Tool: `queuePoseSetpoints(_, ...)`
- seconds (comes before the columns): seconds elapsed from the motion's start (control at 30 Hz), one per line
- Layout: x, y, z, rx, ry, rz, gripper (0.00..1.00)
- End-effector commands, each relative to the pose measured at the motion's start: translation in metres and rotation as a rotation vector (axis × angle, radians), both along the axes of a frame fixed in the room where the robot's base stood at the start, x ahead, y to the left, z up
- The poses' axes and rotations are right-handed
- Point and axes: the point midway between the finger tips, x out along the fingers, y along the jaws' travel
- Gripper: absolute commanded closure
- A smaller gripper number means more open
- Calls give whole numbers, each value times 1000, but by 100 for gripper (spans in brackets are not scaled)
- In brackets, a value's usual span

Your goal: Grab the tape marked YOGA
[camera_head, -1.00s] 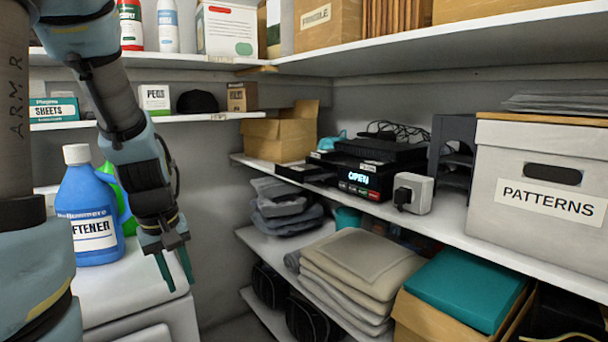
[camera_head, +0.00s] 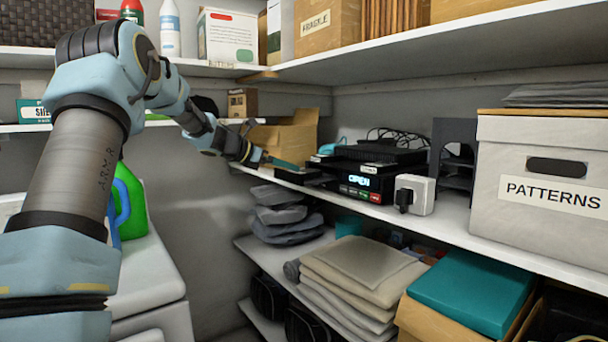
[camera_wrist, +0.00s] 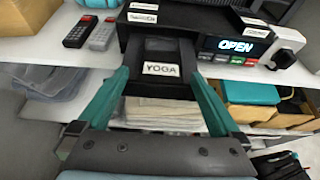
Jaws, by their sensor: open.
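The tape marked YOGA (camera_wrist: 160,69) is a dark cassette with a white label, in the middle of the wrist view. It sticks out of the front of a black player (camera_wrist: 190,35), whose display reads OPEN. The player (camera_head: 358,184) also shows on the middle shelf in the head view. My gripper (camera_wrist: 160,78) is open, with one teal finger on each side of the tape and visible gaps between. In the head view my gripper (camera_head: 280,162) reaches the shelf from the left, at the player's left side. I cannot make out the YOGA label there.
Two remotes (camera_wrist: 90,32) lie on the shelf left of the player. A cardboard box (camera_head: 285,135) stands behind my gripper. A grey-white switch box (camera_head: 414,195) and a PATTERNS box (camera_head: 540,195) stand to the right. Folded cloths (camera_head: 360,265) lie below.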

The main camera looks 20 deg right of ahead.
Motion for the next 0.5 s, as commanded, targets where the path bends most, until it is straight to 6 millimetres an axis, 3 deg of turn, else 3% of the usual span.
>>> queuePoseSetpoints(0.27, 5, -22, -7, 2, 1, 0, 0)
queuePoseSetpoints(0.5, 12, -53, -18, 2, 0, -1, 0)
